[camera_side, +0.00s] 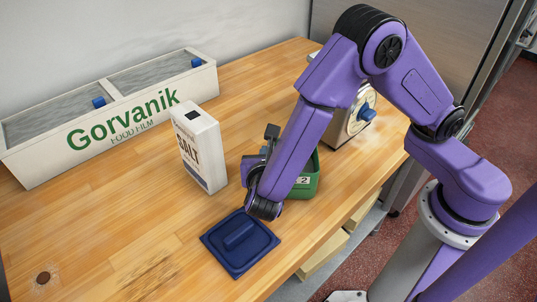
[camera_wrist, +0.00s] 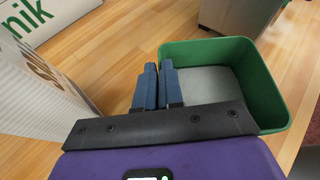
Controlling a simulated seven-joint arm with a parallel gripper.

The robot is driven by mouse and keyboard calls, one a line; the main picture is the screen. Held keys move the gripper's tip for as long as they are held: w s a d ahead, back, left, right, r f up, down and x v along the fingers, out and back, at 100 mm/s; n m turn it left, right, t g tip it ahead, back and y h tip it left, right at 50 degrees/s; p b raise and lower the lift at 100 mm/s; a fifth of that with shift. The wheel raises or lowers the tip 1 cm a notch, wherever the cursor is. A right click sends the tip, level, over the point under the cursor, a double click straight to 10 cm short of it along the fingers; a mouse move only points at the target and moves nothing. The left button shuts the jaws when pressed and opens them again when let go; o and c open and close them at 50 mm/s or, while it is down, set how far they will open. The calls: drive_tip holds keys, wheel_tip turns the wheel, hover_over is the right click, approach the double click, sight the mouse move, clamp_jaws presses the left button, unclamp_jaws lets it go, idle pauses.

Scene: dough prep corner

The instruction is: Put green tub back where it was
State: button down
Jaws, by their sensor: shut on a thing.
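The green tub (camera_side: 308,177) stands behind my forearm in the side view, with a white label marked 2 on its side. Part of it is hidden by my arm. The tub also shows in the wrist view (camera_wrist: 262,82), open at the top with a pale grey inside. My gripper (camera_wrist: 158,68) is shut on the tub's left wall, its blue fingers on either side of it. Whether the tub touches the table or is slightly raised, I cannot tell.
A dark blue lid (camera_side: 241,243) lies on the wooden table in front. A salt carton (camera_side: 199,150) stands to the left of my gripper. A Gorvanik film box (camera_side: 110,122) lies along the wall. A dial appliance (camera_side: 345,128) stands behind the tub. The left front table is clear.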

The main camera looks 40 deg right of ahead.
drive_tip(key=shift+f, duration=0.25)
drive_tip(key=c, duration=1.3)
unclamp_jaws()
drive_tip(key=shift+r, duration=0.15)
drive_tip(key=v, duration=1.2)
drive_tip(key=shift+s+d+r+m+g+y, duration=0.55)
drive_tip(key=shift+s+d+m+g+y, duration=1.4)
drive_tip(key=shift+d, duration=1.5)
drive_tip(key=shift+s+d+r+m+g+y, duration=0.55)
drive_tip(key=shift+s+d+m+g+y, duration=0.65)
drive_tip(key=shift+s+d+m, duration=1.55)
drive_tip(key=shift+s+d+r+m+g+y, duration=0.55)
drive_tip(key=shift+s+d+m+g+y, duration=1.1)
drive_tip(key=shift+d+m, duration=1.85)
